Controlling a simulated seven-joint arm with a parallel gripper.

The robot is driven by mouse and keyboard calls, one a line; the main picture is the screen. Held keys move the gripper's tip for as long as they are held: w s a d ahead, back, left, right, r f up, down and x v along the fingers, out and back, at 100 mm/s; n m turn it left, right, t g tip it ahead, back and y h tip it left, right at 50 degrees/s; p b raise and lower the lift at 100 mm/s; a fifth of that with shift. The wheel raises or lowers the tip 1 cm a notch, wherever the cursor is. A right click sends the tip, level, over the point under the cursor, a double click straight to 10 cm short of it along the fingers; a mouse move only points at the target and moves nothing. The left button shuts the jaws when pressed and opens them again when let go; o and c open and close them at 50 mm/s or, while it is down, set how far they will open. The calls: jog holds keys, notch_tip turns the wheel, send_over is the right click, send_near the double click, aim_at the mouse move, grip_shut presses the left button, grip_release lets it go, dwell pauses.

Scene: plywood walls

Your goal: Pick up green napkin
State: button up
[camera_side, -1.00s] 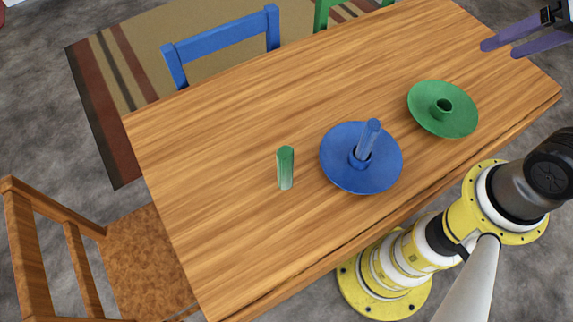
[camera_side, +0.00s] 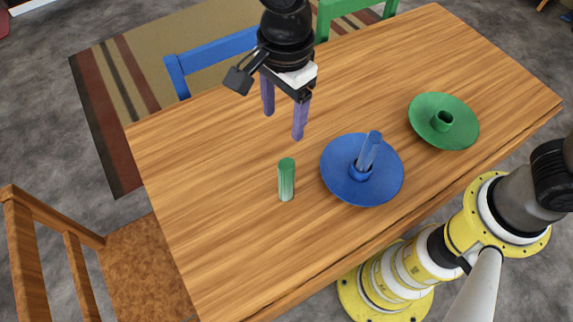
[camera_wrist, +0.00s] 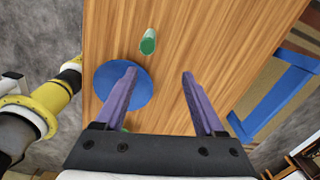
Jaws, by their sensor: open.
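The green napkin (camera_side: 286,180) is a small rolled cylinder standing upright on the wooden table, left of the blue plate. It also shows in the wrist view (camera_wrist: 148,42), ahead of the fingers and a little left of centre. My gripper (camera_side: 284,125) has two purple fingers, spread apart with nothing between them. It hangs above the table, on the far side of the napkin and apart from it. In the wrist view the fingers (camera_wrist: 158,74) point toward the napkin's side of the table.
A blue plate (camera_side: 338,188) with a blue rolled napkin (camera_side: 369,150) upright in its ring stands close right of the green napkin. A green plate (camera_side: 428,105) with an empty green ring is further right. The table's left part is clear. Chairs stand around it.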

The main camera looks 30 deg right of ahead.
aim_at(287, 163)
jog(key=shift+s+a+f+n, duration=0.3)
jog(key=shift+s+a+f, duration=0.4)
jog(key=shift+s+f, duration=0.2)
notch_tip(287, 163, down, 8)
jog(key=shift+d+f, duration=0.1)
jog(key=f, duration=0.4)
jog(key=shift+s+d, duration=0.25)
jog(key=shift+s, duration=0.1)
jog(key=shift+f, duration=0.55)
grip_shut()
